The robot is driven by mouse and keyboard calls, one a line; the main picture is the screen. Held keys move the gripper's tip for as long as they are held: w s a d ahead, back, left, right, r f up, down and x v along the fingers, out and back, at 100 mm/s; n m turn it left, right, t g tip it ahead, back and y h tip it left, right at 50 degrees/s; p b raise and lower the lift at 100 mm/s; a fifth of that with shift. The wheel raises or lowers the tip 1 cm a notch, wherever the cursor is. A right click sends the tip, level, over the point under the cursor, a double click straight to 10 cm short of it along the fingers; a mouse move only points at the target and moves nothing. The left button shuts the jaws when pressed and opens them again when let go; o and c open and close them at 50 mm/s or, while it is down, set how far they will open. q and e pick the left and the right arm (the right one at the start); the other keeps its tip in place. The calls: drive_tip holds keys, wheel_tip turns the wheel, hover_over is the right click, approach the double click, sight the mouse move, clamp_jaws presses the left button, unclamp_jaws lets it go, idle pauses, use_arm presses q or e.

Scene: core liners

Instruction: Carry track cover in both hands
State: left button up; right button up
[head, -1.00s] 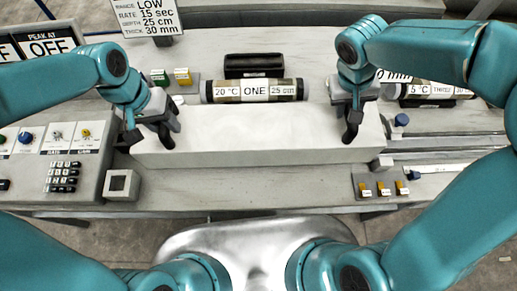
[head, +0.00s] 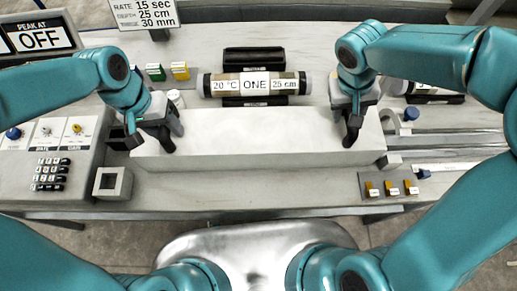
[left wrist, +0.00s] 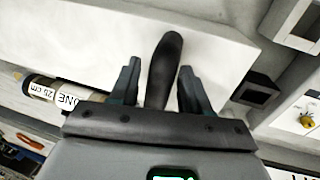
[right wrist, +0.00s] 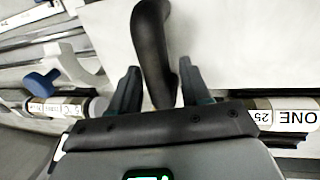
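The track cover (head: 255,133) is a long pale box lying crosswise in front of me in the head view, with a black handle near each end. My left gripper (head: 164,135) is at its left handle, which stands between the two fingers in the left wrist view (left wrist: 160,78). My right gripper (head: 352,128) is at its right handle, which runs between the fingers in the right wrist view (right wrist: 155,80).
A core liner (head: 254,85) marked ONE lies behind the cover, by a black cradle (head: 254,59). A keypad console (head: 50,160) and a square socket (head: 112,183) are at left. Rails (head: 450,142), a blue knob (head: 411,114) and a yellow switch panel (head: 390,187) are at right.

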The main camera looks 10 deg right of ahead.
use_arm(q)
drive_tip(key=shift+o, duration=0.3)
drive_tip(key=shift+s+r, duration=0.1)
drive_tip(key=shift+s, duration=0.05)
use_arm(e)
drive_tip(key=shift+o, duration=0.3)
drive_tip(key=shift+s+r, duration=0.1)
drive_tip(key=shift+s, duration=0.05)
use_arm(q)
drive_tip(key=shift+w+a+r, duration=0.1)
drive_tip(key=shift+w+r, duration=0.1)
drive_tip(key=shift+r, duration=0.2)
use_arm(e)
drive_tip(key=shift+r, duration=0.15)
use_arm(q)
wheel_tip(320, 180, up, 11)
drive_tip(key=a, duration=0.2)
use_arm(e)
wheel_tip(320, 180, up, 12)
drive_tip(key=a, duration=0.2)
drive_tip(key=shift+a+f, duration=0.15)
drive_tip(key=shift+f, duration=0.1)
drive_tip(key=shift+w, duration=0.2)
